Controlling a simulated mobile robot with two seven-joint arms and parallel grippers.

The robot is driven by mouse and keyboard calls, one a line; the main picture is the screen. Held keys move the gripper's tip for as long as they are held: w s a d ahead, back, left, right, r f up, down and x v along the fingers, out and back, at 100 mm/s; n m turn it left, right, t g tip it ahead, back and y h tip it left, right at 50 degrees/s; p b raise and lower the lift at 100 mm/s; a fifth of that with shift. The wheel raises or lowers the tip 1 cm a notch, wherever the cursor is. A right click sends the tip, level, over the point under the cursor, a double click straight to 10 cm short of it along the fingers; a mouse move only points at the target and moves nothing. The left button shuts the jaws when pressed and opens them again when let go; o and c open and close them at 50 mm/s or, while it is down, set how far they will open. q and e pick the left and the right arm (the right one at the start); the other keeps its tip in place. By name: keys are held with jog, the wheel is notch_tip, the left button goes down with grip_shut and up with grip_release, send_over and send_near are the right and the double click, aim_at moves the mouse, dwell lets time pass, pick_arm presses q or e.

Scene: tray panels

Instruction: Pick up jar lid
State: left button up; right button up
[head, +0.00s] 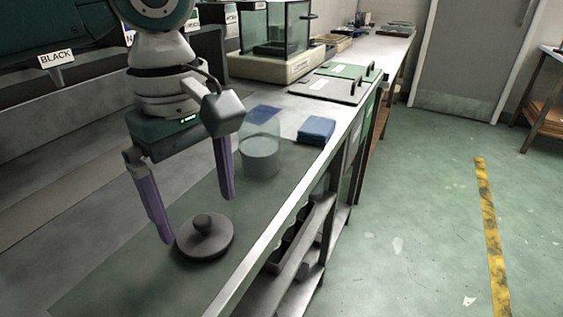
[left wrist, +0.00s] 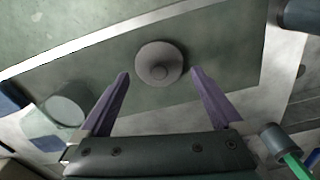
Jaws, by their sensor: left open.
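The jar lid (head: 205,237) is a dark grey disc with a round knob on top. It lies flat on the green mat (head: 110,285) on the bench. My left gripper (head: 199,218) has two purple fingers, spread apart and empty, above and close to the lid. In the left wrist view the lid (left wrist: 159,63) shows beyond and between the open fingertips (left wrist: 161,82). A clear glass jar (head: 260,150) with grey contents stands behind the lid, to the right of the gripper. My right gripper does not show.
A folded blue cloth (head: 316,130) lies right of the jar near the bench edge (head: 272,232). A glass-walled case (head: 275,50) and flat panels with handles (head: 330,88) are farther back. The mat around the lid is clear.

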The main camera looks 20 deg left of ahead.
aim_at(204, 220)
pick_arm(q)
notch_tip(204, 220, down, 4)
jog(key=shift+d+f+b, duration=0.1)
jog(key=shift+f+b, duration=0.15)
jog(key=shift+b, duration=0.25)
jog(key=c, duration=1)
